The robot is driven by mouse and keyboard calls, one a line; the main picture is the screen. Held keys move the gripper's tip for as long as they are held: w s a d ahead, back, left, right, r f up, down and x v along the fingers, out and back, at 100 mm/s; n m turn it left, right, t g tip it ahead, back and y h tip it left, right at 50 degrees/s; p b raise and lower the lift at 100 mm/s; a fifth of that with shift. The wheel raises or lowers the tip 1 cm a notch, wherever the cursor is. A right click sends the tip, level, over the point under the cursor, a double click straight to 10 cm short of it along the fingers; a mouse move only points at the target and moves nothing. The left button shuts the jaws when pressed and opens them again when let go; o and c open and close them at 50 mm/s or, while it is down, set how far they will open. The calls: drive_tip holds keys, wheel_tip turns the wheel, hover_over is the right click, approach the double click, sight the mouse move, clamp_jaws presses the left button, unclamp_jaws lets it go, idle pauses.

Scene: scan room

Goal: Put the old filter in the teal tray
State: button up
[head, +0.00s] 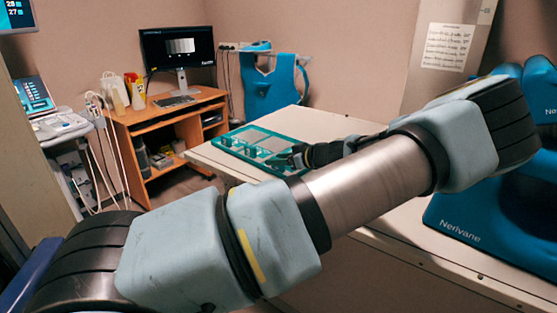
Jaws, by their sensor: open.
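The teal tray (236,156) lies on the pale table, near its far left corner. A grey flat area (247,136) and several small pale pieces show in it, too small to make out. I cannot tell which piece, if any, is the old filter. My gripper (279,160) is dark and reaches in from the right, over or beside the tray's right part. Its fingers are small and partly lost against the tray. It is open, and I see nothing held in it. My forearm hides the near part of the table.
The pale table (340,122) has bare room behind the tray. A blue machine base (465,218) stands at the right. A wooden desk (165,112) with a monitor (178,48) is at the back left, and a medical cart (62,128) at the far left. A blue chair-like thing (270,85) stands behind the table.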

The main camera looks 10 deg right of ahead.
drive_tip(key=b+v, duration=0.4)
drive_tip(key=v, duration=0.8)
